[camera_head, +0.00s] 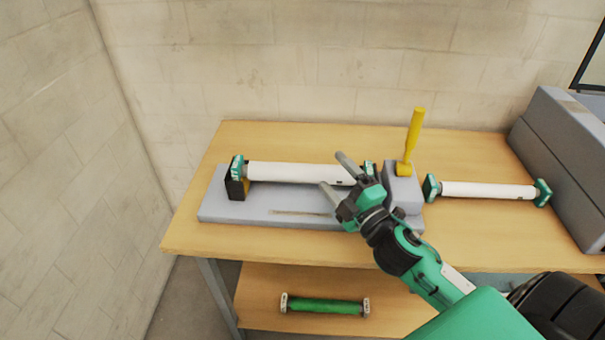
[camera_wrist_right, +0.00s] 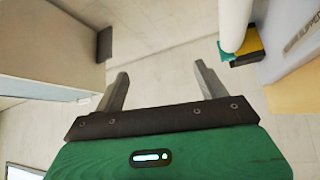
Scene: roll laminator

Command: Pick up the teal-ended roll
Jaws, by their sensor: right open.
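One white roll with teal ends (camera_head: 300,173) lies across the grey laminator base (camera_head: 250,211), its left end at a black holder. A second white roll with teal ends (camera_head: 488,190) lies on the table to the right of the laminator. My right gripper (camera_head: 333,170) is open and empty, its fingers overlapping the right part of the first roll in the head view. That roll's right end is partly hidden by the gripper. In the right wrist view the open fingers (camera_wrist_right: 160,70) have nothing between them; part of a white roll (camera_wrist_right: 234,22) shows at upper right. My left gripper is not in view.
A yellow lever (camera_head: 413,138) stands up from the grey block at the laminator's right end. A large grey box (camera_head: 560,150) stands at the table's right. A green roll with pale ends (camera_head: 325,306) lies on the lower shelf (camera_head: 258,290). The table's front left is clear.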

